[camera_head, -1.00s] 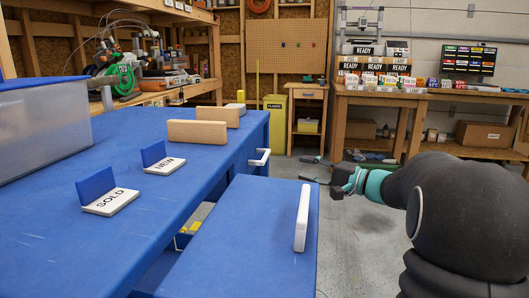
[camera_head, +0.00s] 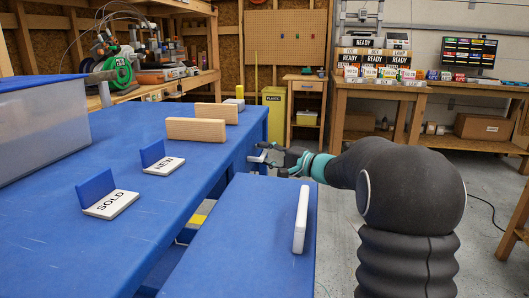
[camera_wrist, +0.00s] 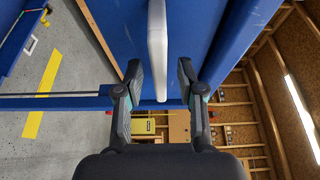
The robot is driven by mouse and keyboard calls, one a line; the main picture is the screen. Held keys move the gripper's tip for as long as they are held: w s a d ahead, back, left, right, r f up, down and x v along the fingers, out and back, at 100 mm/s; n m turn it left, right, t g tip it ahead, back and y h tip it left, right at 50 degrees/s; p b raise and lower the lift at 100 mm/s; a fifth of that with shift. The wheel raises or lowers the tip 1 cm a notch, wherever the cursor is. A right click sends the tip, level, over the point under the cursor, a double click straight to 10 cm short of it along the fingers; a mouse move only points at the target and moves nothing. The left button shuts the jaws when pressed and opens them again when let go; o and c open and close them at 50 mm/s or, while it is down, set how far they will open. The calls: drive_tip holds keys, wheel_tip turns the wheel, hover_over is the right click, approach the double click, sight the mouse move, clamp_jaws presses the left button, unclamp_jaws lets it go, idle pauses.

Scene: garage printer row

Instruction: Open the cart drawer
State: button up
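In the wrist view a white bar (camera_wrist: 158,50) on a blue face lies between the two fingers of my gripper (camera_wrist: 159,68). The fingers are open, with a gap on each side of the bar. A lower blue surface (camera_head: 230,240) in front carries an upright white bar (camera_head: 300,218). I cannot tell which blue part the task calls the cart.
SOLD (camera_head: 110,204) and NEW (camera_head: 164,165) signs, wooden blocks (camera_head: 195,130) and a clear bin (camera_head: 40,125) stand on the blue top. A yellow bin (camera_head: 275,104) and shelves (camera_head: 370,95) stand behind. Grey floor (camera_head: 340,225) is free right of the lower blue surface.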

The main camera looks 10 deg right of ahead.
drive_tip(key=shift+w+a, duration=0.25)
drive_tip(key=shift+a, duration=0.05)
drive_tip(key=shift+c, duration=0.2)
clamp_jaws()
drive_tip(key=shift+d, duration=0.1)
